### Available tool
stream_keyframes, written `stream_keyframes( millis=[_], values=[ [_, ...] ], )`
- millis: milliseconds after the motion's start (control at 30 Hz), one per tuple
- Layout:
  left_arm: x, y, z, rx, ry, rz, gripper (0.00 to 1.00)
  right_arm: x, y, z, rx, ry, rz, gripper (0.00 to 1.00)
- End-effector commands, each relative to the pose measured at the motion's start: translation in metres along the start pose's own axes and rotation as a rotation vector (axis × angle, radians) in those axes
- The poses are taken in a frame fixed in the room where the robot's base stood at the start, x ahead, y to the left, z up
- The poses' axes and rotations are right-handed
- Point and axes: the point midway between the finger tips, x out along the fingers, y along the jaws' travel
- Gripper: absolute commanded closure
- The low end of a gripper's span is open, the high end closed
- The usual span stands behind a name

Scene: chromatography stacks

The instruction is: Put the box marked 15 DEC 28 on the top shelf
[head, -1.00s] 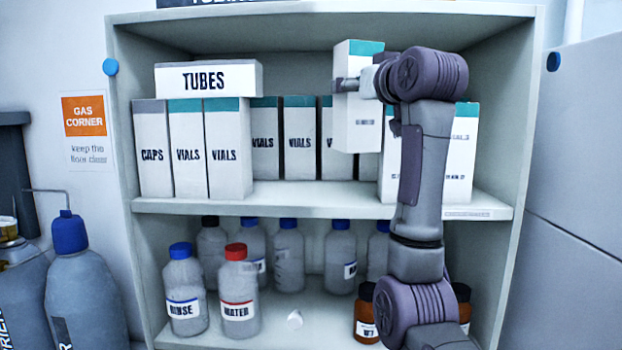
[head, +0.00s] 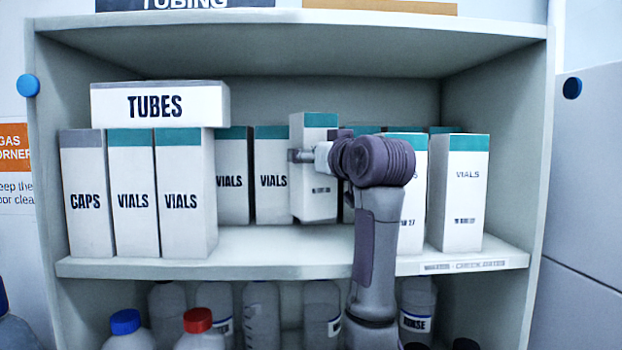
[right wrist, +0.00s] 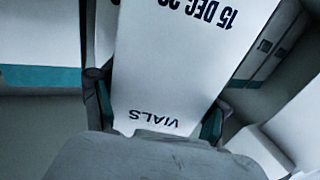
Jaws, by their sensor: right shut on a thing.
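The box marked 15 DEC 28 (head: 318,190) is white with a teal top and stands upright in the shelf unit, in front of the back row of boxes. In the right wrist view the box (right wrist: 185,65) shows its date and VIALS upside down. My right gripper (head: 312,156) is shut on its sides, with my arm coming from the right. In the head view its base is close to the upper shelf board (head: 290,262); I cannot tell whether they touch. My left gripper is not in view.
A TUBES box (head: 160,104) lies across the CAPS box (head: 86,190) and VIALS boxes at left. Two VIALS boxes, one (head: 459,190) at far right and one (head: 413,195) partly behind my arm, stand at right. Bottles fill the lower shelf. Board shows bare left of my arm.

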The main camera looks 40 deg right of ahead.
Motion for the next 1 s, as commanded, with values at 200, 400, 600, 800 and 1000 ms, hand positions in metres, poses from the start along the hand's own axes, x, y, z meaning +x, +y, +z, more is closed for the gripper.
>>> stream_keyframes(
  millis=[200, 400, 600, 800, 1000],
  values=[
    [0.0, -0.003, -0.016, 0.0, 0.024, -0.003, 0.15, -0.007, -0.001, 0.032, -0.001, -0.001, -0.002, 0.69],
    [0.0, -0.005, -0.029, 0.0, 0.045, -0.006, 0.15, -0.009, -0.001, 0.037, -0.001, 0.0, -0.001, 0.69],
    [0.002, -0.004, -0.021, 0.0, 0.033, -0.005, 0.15, -0.009, -0.001, 0.04, -0.001, -0.001, -0.001, 0.69],
    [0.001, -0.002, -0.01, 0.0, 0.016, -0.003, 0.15, -0.009, -0.001, 0.039, -0.001, -0.002, -0.002, 0.15],
    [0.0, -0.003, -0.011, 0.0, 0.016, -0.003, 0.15, -0.009, -0.001, 0.037, 0.0, -0.002, -0.002, 0.15]
  ],
)
